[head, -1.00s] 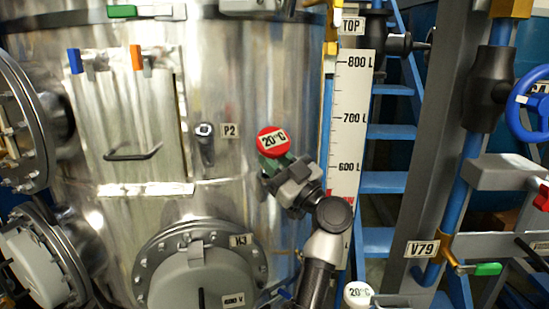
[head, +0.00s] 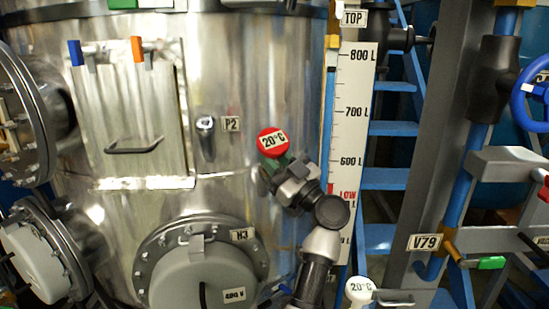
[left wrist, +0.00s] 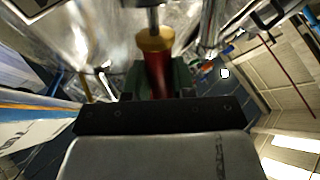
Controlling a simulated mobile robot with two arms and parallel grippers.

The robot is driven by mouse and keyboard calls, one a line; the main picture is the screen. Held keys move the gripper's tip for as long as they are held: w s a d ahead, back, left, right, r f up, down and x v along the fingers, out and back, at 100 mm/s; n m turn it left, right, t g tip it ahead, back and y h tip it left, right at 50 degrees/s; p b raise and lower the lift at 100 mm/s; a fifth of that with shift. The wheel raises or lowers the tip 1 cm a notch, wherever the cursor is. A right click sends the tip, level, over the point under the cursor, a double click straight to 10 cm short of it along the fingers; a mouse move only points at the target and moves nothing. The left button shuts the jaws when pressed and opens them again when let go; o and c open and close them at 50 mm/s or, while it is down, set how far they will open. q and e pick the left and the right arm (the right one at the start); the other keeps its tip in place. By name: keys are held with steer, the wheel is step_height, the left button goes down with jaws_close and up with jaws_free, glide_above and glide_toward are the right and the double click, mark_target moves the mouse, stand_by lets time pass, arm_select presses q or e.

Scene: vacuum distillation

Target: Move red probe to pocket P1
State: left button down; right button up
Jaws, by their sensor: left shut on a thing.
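The red probe (head: 272,142) has a round red head with a "20°C" face, in front of the shiny tank in the head view. My left gripper (head: 284,170) is shut on it just below the head. In the left wrist view the red body (left wrist: 157,75) sits between the green finger pads, with a gold collar and a grey rod beyond it. I cannot tell whether the rod is inside a pocket. Pocket P2 (head: 206,138) is a short metal tube on the tank, left of the probe. No P1 label is readable; it may be hidden behind the probe or arm. My right gripper is not in view.
A white "20°C" probe (head: 360,292) stands at the bottom, near a partly readable label. The level scale (head: 354,120) is right of the probe. Pipes, a blue wheel (head: 530,100) and valve V79 crowd the right side.

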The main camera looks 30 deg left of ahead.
arm_select(q)
steer(key=shift+w+a+f+b, duration=0.2)
steer(key=shift+w+a+f, duration=0.05)
steer(key=shift+f, duration=0.2)
steer(key=shift+w+a+f+b, duration=0.2)
steer(key=shift+f, duration=0.2)
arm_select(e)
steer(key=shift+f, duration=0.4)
arm_select(q)
steer(key=c, duration=0.8)
jaws_free()
steer(key=shift+c, duration=0.2)
